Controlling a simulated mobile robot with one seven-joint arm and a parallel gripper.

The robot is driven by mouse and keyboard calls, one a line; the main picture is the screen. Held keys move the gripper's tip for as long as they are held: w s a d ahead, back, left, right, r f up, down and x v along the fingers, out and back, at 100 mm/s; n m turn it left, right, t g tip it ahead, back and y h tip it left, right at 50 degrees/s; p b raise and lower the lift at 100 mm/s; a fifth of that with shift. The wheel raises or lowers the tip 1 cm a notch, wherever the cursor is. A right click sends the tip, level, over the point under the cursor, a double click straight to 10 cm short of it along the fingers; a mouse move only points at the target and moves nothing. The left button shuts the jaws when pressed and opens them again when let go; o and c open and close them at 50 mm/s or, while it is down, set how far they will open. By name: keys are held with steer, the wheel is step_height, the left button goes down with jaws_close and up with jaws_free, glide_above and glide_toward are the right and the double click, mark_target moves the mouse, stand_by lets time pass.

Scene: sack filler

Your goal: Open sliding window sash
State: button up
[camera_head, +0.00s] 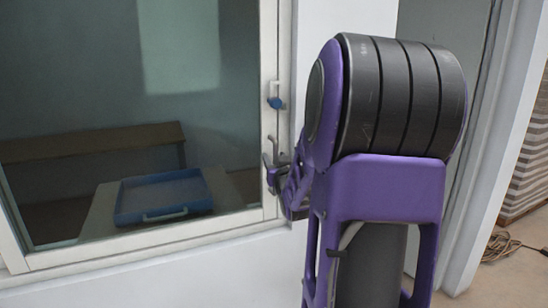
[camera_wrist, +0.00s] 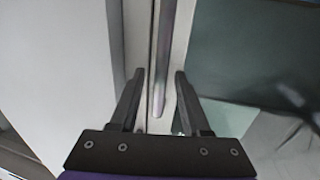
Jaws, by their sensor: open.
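The window sash (camera_head: 268,120) is a white-framed glass pane on the left in the head view. A small white latch with a blue part (camera_head: 276,101) sits on its right upright. My gripper (camera_head: 269,169) is at that upright, below the latch. In the wrist view my gripper (camera_wrist: 160,73) is open, one finger on each side of a grey vertical bar (camera_wrist: 162,55) on the white frame. The bar's lower end shows between the fingers. I cannot tell whether either finger touches it. My arm hides part of the wall right of the window.
Through the glass, a blue tray (camera_head: 130,207) lies on a light table, with a brown bench (camera_head: 90,144) behind. White wall surrounds the window. At the far right are a stack of slatted material (camera_head: 530,165) and a cable (camera_head: 500,245) on the floor.

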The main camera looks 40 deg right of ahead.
jaws_close()
stand_by(1.4)
